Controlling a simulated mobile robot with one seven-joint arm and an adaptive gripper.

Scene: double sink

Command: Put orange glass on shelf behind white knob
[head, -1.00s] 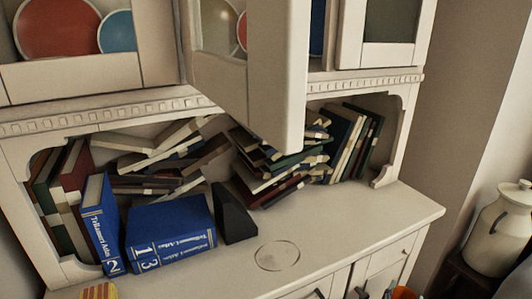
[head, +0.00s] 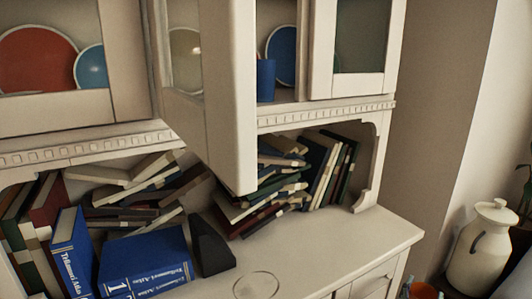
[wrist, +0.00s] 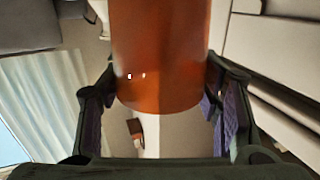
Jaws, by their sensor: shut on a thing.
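In the wrist view an orange glass (wrist: 160,50) sits between the two fingers of my gripper (wrist: 158,92), which is shut on it. Its upper part is cut off by the picture edge. In the head view a small orange round thing (head: 423,291) shows at the bottom edge; I cannot tell whether it is the same glass. The upper cabinet shelf (head: 290,108) is open beside a swung-out door (head: 215,110). I cannot make out a white knob.
A blue cup (head: 265,80) and a blue plate (head: 282,54) stand on the open shelf. The swung-out door juts forward to its left. Below, books (head: 145,262) crowd the niche. The countertop (head: 340,240) is clear at the right. A white jug (head: 480,245) stands farther right.

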